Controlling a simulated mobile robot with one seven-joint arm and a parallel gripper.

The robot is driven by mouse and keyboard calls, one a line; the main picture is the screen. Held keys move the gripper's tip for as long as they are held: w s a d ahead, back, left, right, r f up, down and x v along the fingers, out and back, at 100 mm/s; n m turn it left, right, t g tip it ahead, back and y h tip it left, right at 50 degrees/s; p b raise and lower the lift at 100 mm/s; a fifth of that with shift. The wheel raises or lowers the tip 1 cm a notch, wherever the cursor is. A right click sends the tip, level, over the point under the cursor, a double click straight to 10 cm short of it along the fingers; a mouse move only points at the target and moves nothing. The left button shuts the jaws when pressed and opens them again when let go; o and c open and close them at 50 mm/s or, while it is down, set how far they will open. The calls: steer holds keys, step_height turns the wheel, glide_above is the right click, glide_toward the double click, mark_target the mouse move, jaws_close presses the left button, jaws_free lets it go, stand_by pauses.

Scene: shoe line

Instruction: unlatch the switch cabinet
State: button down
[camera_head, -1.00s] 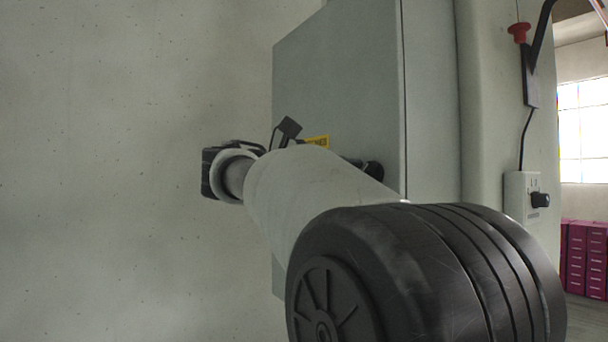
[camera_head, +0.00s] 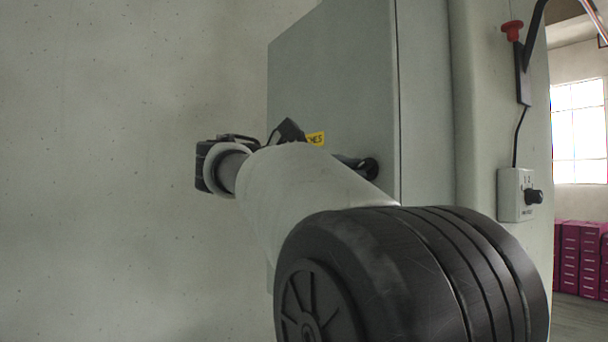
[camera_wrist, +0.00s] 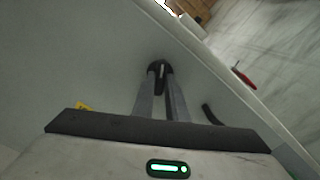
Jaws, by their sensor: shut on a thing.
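The switch cabinet (camera_head: 335,75) is a grey-green metal box with a flat door, in the middle of the head view. Its black latch knob (camera_head: 369,168) sits on the door near the right edge, partly behind my arm. In the wrist view the dark latch (camera_wrist: 160,70) is at the tips of my gripper (camera_wrist: 161,80). The two fingers are shut on the latch, one at each side. The door lies flat against the cabinet in the head view. My arm hides the lower part of the door and most of the gripper there.
A yellow label (camera_head: 316,139) is on the door. Right of the cabinet are a red button (camera_head: 512,30) and a white switch box (camera_head: 516,195) with a black knob. Purple boxes (camera_head: 582,258) stand at the far right. The left side shows a bare wall (camera_head: 100,170).

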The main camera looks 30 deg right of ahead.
steer(key=shift+m+b, duration=1.3)
steer(key=shift+m, duration=1.8)
steer(key=c, duration=1.8)
jaws_free()
steer(key=shift+o, duration=0.2)
steer(key=s+a, duration=0.1)
steer(key=a, duration=1.6)
steer(key=shift+s+a, duration=0.2)
steer(key=shift+d, duration=0.1)
